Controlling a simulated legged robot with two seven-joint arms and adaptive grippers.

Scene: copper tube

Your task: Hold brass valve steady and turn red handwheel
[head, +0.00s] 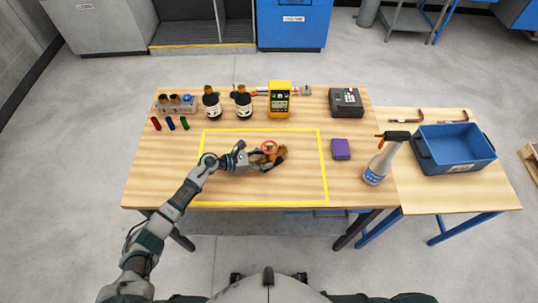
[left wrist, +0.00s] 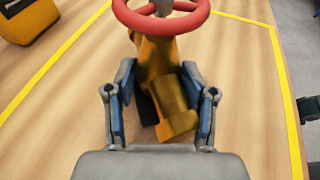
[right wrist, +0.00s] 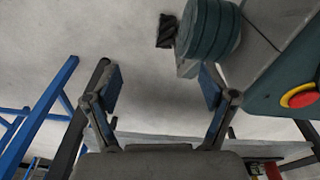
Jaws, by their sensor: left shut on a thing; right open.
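The brass valve (head: 281,155) lies on the wooden table inside the yellow outline, with its red handwheel (head: 269,148) on top. In the left wrist view the brass body (left wrist: 158,70) stands between my fingers and the red handwheel (left wrist: 160,18) is above it at the top edge. My left gripper (head: 262,160) is shut on the valve body, with a finger on each side (left wrist: 160,95). Part of the valve is hidden by the fingers in the head view. My right gripper (right wrist: 160,88) is open and empty, away from the table top, and is not seen in the head view.
A purple block (head: 341,149) and a spray bottle (head: 380,165) stand right of the yellow outline. Dark bottles (head: 212,103), a yellow meter (head: 279,100) and a dark box (head: 346,102) line the back. A blue bin (head: 455,150) is at far right. The outlined area is otherwise clear.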

